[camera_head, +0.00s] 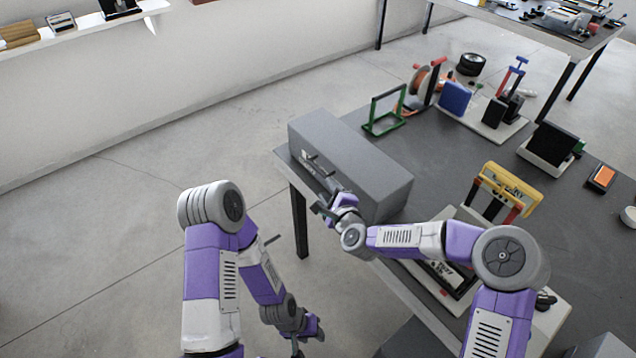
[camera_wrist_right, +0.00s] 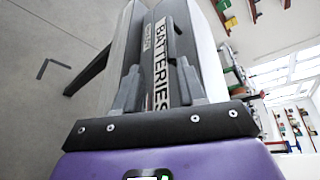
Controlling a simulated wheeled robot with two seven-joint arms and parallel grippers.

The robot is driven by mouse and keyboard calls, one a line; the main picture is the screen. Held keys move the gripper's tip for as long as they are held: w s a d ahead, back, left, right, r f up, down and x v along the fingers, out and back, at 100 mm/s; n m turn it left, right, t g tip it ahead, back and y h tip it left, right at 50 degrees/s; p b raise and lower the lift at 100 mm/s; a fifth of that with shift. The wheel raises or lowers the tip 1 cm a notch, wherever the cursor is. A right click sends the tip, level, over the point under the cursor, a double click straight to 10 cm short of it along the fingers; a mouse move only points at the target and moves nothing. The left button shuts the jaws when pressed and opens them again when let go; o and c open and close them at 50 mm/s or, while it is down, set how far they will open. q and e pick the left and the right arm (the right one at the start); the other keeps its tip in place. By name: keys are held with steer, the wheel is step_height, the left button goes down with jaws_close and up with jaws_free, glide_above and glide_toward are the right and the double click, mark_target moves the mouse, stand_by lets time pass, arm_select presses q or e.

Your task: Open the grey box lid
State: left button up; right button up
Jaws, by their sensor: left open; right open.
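The grey box (camera_head: 362,160) sits at the near left corner of the dark table, and its lid looks closed. Small dark latches or handles show on its front face. In the right wrist view the box (camera_wrist_right: 207,55) is close, with a "BATTERIES" label on its front. My right gripper (camera_head: 324,207) is at the box's front side, near its right end. Its open fingers (camera_wrist_right: 158,82) point at the labelled face with nothing seen between them; contact is unclear. My left gripper (camera_head: 303,342) is open, low in front of the table and apart from the box.
A green frame (camera_head: 385,112) stands just behind the box. A yellow-handled device (camera_head: 510,183) on a pale base is to its right, beside my right arm. Several tools and stands fill the table's far side. Open floor (camera_head: 120,200) lies left of the table.

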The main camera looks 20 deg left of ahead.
mark_target(319, 171)
steer(key=shift+m+t, duration=0.3)
steer(key=shift+m, duration=0.2)
steer(key=shift+a+r+b+x, duration=0.15)
steer(key=shift+r+x, duration=0.1)
steer(key=shift+x, duration=1.1)
steer(key=shift+r+b+x, duration=0.15)
steer(key=shift+r+x, duration=0.1)
steer(key=shift+x, duration=1.1)
steer(key=shift+a+r+b+x, duration=0.15)
steer(key=shift+r+x, duration=0.15)
steer(key=shift+x, duration=1.05)
steer(key=shift+w+d, duration=0.1)
jaws_close()
